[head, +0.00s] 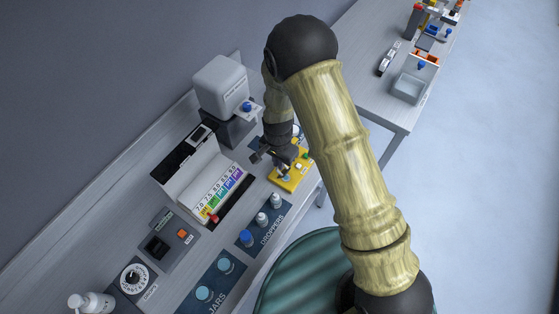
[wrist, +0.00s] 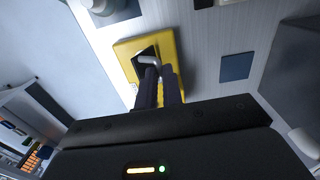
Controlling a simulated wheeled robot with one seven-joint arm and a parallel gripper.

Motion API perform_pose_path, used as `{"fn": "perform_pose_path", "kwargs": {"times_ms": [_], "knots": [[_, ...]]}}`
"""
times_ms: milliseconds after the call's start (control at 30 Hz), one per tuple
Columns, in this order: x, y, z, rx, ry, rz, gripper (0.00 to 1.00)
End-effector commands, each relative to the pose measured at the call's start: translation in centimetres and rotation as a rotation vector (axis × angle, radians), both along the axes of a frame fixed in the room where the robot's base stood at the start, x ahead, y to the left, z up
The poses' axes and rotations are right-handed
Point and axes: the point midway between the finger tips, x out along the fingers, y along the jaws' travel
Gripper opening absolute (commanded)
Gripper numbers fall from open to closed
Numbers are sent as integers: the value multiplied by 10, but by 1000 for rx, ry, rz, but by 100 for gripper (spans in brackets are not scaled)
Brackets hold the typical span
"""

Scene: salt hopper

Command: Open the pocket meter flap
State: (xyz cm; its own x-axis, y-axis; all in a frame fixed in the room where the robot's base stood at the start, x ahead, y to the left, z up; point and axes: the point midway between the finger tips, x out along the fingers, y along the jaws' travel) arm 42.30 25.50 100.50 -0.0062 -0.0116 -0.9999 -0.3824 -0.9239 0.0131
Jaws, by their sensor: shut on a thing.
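The yellow pocket meter (head: 291,185) lies on the bench to the right of the colour chart. It also shows in the wrist view (wrist: 126,49), with a dark recess and a small grey bar-like part (wrist: 147,58) on its face, which looks like the flap's handle. My gripper (head: 281,167) is down at the meter. In the wrist view its two dark fingers (wrist: 159,73) are closed at the grey part. The fingers hide much of the recess, and I cannot tell how far the flap is raised.
A row of droppers (head: 262,218) stands in front of the colour chart box (head: 190,172). A grey dispenser (head: 221,87) stands behind my gripper. A switch box (head: 168,240) and dial (head: 134,277) are at the left. A second table (head: 379,95) is at the upper right.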

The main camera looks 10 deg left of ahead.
Motion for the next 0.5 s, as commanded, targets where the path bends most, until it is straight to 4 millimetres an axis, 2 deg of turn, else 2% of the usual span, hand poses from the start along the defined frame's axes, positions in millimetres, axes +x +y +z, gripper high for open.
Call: {"fn": "perform_pose_path", "kwargs": {"times_ms": [500], "knots": [[9,19,-5,-238,93,3,0]]}}
